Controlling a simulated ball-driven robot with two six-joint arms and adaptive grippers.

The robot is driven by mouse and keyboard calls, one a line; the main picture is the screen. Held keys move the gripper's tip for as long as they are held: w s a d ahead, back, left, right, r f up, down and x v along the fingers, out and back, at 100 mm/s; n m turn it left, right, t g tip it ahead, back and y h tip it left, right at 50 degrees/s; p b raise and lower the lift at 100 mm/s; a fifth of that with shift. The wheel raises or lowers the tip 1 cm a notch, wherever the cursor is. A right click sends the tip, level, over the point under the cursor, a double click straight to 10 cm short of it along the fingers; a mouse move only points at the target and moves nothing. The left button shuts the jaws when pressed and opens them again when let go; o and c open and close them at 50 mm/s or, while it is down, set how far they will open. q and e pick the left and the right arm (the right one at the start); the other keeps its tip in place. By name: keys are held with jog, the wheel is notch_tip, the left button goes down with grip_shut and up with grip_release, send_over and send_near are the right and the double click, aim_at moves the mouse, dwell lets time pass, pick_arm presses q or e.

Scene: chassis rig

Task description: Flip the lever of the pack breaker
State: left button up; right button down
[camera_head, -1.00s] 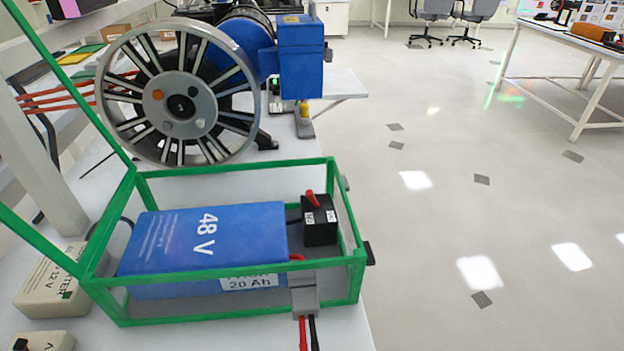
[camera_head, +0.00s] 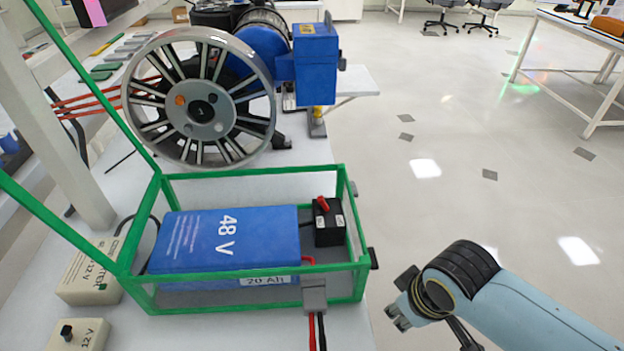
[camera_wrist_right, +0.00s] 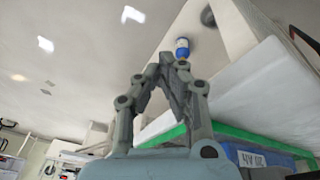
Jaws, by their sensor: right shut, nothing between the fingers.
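The pack breaker (camera_head: 329,226) is a small black box with a red lever (camera_head: 322,203) on its top. It sits in the right end of a green-framed case (camera_head: 255,270), beside a blue 48 V battery pack (camera_head: 232,240). My right gripper (camera_head: 398,312) is in the head view, to the right of the case and apart from it, beyond the table's edge. In the right wrist view its fingers (camera_wrist_right: 172,62) meet at the tips and hold nothing. That view shows the green frame and a blue piece of the pack (camera_wrist_right: 255,157) at the lower right. My left gripper is not in view.
A spoked wheel on a blue motor (camera_head: 205,100) stands behind the case. The open green lid rises at the left. Two beige 12 V boxes (camera_head: 88,285) sit left of the case. Red and black cables (camera_head: 317,330) run down at the front.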

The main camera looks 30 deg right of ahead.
notch_tip(320, 180, up, 18)
jog(key=w+a+n+p, duration=0.1)
jog(key=w+a+p, duration=0.1)
jog(key=p, duration=0.1)
notch_tip(320, 180, up, 3)
jog(key=n+g+y, duration=0.1)
jog(key=n+y, duration=0.2)
jog(key=n, duration=0.8)
send_over(324, 204)
jog(key=w, duration=0.2)
jog(key=shift+s+a+r, duration=0.15)
jog(key=shift+s+a, duration=0.05)
jog(key=x, duration=1)
jog(key=shift+s+b, duration=0.2)
jog(key=shift+b, duration=0.2)
